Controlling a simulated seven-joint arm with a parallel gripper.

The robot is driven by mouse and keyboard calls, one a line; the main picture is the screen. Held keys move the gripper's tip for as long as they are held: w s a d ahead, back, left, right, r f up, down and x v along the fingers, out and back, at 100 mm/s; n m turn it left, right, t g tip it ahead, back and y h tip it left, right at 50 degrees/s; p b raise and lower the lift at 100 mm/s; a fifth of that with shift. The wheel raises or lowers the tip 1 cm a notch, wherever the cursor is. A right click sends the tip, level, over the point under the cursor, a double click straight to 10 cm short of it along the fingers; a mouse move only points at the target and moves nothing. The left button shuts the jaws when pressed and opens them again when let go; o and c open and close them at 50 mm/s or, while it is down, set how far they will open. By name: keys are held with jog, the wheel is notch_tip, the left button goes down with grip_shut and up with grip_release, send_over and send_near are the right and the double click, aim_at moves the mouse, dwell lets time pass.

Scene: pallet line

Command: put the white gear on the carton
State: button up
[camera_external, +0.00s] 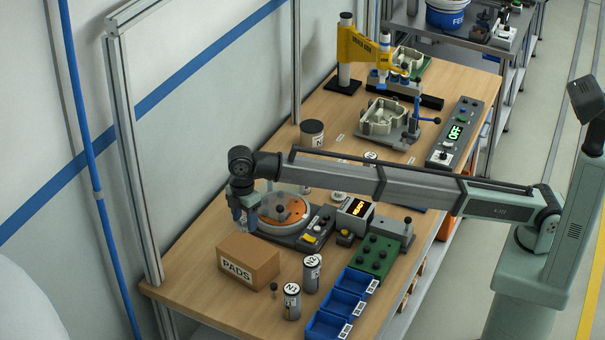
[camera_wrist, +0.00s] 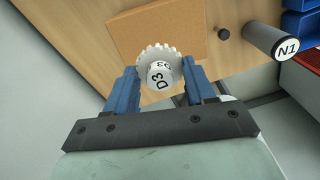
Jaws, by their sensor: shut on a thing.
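The white gear (camera_wrist: 158,62) is held between the two blue fingers of my gripper (camera_wrist: 160,70) in the wrist view. Its hub faces the camera with "D3" printed on it. The carton (camera_external: 248,265) is a brown closed box marked "PADS", at the near left of the bench. In the wrist view the carton's plain top (camera_wrist: 190,25) lies beyond the gear and partly behind it. In the external view my gripper (camera_external: 243,224) is above the carton's far left part, and the gear is barely visible there. I cannot tell the exact gap to the carton.
An orange turntable under a clear cover (camera_external: 285,212) stands just behind the carton. The bench's left edge and an upright post are close to the carton.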

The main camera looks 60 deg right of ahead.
aim_at(245, 219)
jog(key=shift+f, duration=4.25)
jog(key=shift+f, duration=0.1)
jog(key=o, duration=1)
notch_tip(245, 219, up, 12)
jog(key=shift+r, duration=0.15)
